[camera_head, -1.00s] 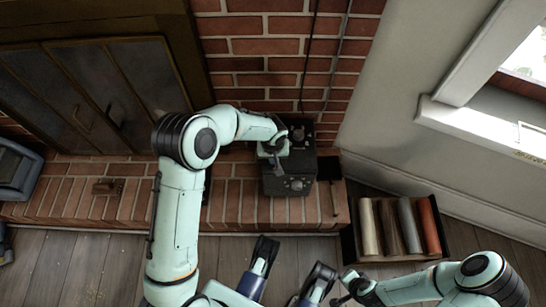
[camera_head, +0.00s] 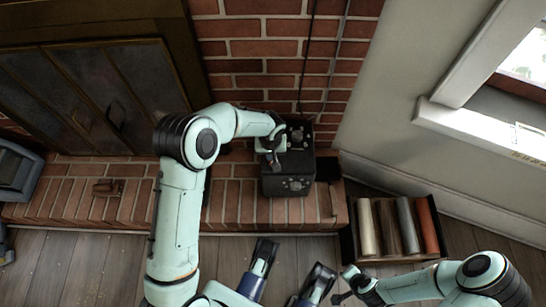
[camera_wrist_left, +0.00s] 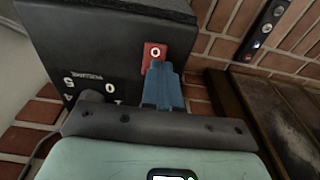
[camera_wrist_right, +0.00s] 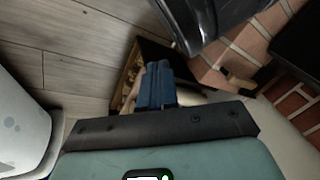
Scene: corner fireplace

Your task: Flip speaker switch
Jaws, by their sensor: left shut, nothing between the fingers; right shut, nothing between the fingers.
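The speaker (camera_head: 300,165) is a black box on the brick hearth. The left wrist view shows its dark panel (camera_wrist_left: 88,62) with a knob and white markings, and a red switch (camera_wrist_left: 154,54) marked with a white O. My left gripper (camera_head: 278,160) is over the speaker's left side. In the left wrist view its blue fingers (camera_wrist_left: 162,72) are shut and empty, with their tips at the lower edge of the switch; I cannot tell whether they touch it. My right gripper (camera_wrist_right: 157,72) is shut and empty, away from the speaker.
A dark crate (camera_head: 348,245) of rolls or logs stands on the wooden floor right of the hearth. Cables (camera_head: 305,60) hang down the brick wall behind the speaker. A fireplace screen (camera_head: 100,95) is at the left.

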